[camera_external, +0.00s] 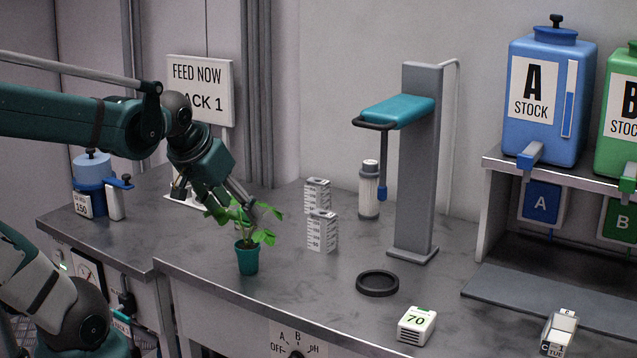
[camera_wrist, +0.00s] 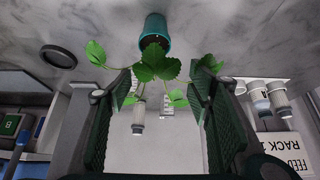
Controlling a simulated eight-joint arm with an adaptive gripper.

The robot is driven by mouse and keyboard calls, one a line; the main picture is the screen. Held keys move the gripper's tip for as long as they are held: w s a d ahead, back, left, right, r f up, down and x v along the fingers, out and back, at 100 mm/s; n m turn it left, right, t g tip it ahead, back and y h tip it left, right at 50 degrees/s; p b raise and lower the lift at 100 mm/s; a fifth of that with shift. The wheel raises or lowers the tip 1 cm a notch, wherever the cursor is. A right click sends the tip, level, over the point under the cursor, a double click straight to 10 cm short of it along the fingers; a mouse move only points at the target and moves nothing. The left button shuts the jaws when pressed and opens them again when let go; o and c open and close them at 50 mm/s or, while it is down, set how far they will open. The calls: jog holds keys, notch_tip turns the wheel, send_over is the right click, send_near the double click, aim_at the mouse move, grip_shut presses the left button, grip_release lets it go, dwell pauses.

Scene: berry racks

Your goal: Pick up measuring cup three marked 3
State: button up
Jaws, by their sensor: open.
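No cup in view shows a readable 3. Two white graduated containers, one at the back (camera_external: 317,194) and one in front (camera_external: 322,231), stand on the bench right of the plant. Several small white cups (camera_wrist: 278,96) stand in a row by the rack sign in the wrist view; in the external view my arm mostly hides that spot. I cannot tell which is cup three. My gripper (camera_external: 240,207) is open and empty, pointing down at the potted plant's leaves. In the wrist view its fingers (camera_wrist: 162,82) stand either side of the foliage.
A plant in a teal pot (camera_external: 247,258) stands below my gripper.

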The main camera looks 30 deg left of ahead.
jog(key=w+d+r+g+p, duration=0.1)
jog(key=w+d+r+p, duration=0.15)
jog(key=w+p, duration=0.45)
jog(key=g+p, duration=0.1)
jog(key=p, duration=0.5)
send_over(319, 215)
jog(key=s+a, duration=0.2)
jog(key=s, duration=0.1)
notch_tip(319, 215, down, 3)
jog(key=shift+w+d+f+p, duration=0.35)
jog(key=shift+d+f+p, duration=0.15)
jog(key=shift+f, duration=0.1)
jog(key=shift+w+d+f+p, duration=0.35)
jog(key=shift+d+f+p, duration=0.1)
jog(key=shift+f, duration=0.1)
jog(key=shift+f, duration=0.1)
jog(key=shift+x, duration=1.2)
jog(key=shift+f, duration=0.1)
jog(key=shift+b+x, duration=0.6)
jog(key=shift+x, duration=1.9)
jog(key=shift+d, duration=0.1)
